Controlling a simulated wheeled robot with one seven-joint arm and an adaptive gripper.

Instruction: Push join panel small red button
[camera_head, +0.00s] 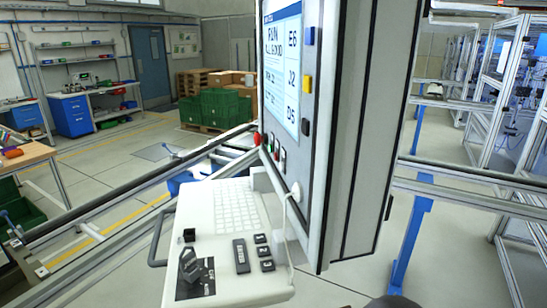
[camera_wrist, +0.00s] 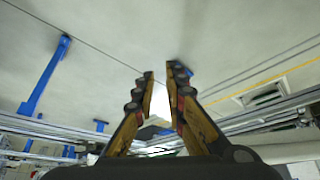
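The join panel (camera_head: 345,130) is a tall grey-white box with a lit screen (camera_head: 283,66), seen at an angle. Below the screen is a row of small controls. A larger red button (camera_head: 257,138) sticks out at its left end, and a small red button (camera_head: 271,141) sits just right of it. My gripper (camera_wrist: 163,76) shows only in the wrist view. Its fingers are apart with a narrow gap and nothing held between them. The panel buttons cannot be made out in the wrist view.
A keyboard shelf (camera_head: 230,235) with a knob and black keys juts out below the panel. Metal rails (camera_head: 470,180) run behind it. Green crates (camera_head: 216,108) stand on a pallet at the back. Blue posts (camera_wrist: 45,75) and floor show in the wrist view.

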